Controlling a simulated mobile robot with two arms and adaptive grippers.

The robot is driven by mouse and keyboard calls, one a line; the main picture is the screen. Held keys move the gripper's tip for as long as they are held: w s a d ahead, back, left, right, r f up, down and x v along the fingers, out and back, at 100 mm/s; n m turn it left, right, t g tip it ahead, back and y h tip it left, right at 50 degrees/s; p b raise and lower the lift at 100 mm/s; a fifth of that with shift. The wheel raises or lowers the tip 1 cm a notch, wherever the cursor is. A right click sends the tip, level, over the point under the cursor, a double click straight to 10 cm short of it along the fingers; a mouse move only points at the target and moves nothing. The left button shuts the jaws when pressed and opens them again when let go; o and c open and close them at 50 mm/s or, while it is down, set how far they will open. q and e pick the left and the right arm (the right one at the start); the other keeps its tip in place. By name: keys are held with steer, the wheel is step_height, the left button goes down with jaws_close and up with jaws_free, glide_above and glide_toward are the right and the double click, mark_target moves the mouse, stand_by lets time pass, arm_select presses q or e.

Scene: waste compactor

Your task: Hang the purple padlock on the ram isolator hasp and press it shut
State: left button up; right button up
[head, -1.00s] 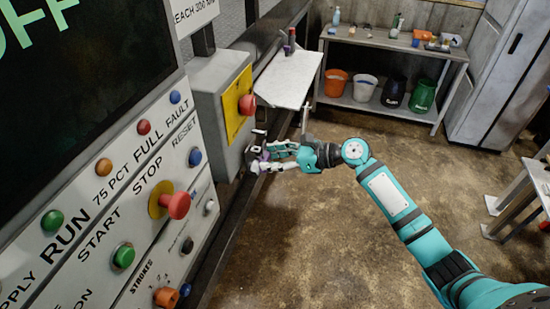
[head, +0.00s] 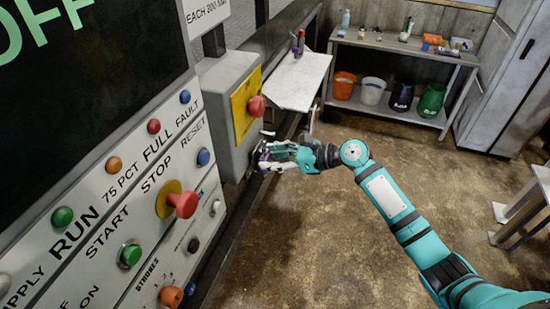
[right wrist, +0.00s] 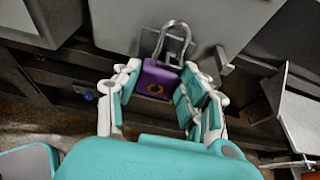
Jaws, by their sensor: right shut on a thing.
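The purple padlock (right wrist: 158,82) is between the fingers of my right gripper (right wrist: 163,84), which is shut on its body. Its silver shackle (right wrist: 175,36) points up in the right wrist view, in front of a grey surface. I cannot tell whether the shackle is latched. In the head view my right gripper (head: 268,157) is at the lower right edge of the grey isolator box (head: 215,85) with a yellow plate and red knob. A small metal tab (right wrist: 225,62) stands right of the shackle, apart from it; I cannot tell if it is the hasp. My left gripper is out of view.
The control panel (head: 95,185) with buttons and a red stop knob (head: 182,204) fills the left. A pale shelf (head: 298,80) is beyond the box. A bench (head: 400,47) with buckets stands at the back.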

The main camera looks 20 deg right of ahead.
steer(key=shift+w+a, duration=0.15)
steer(key=shift+a, duration=0.1)
steer(key=shift+f, duration=0.2)
stand_by(0.5)
steer(key=o, duration=1.1)
steer(key=shift+c, duration=0.4)
steer(key=shift+s+d+r, duration=0.1)
steer(key=shift+s+d, duration=0.2)
steer(key=shift+d, duration=0.2)
steer(key=v, duration=0.6)
steer(key=shift+a, duration=0.1)
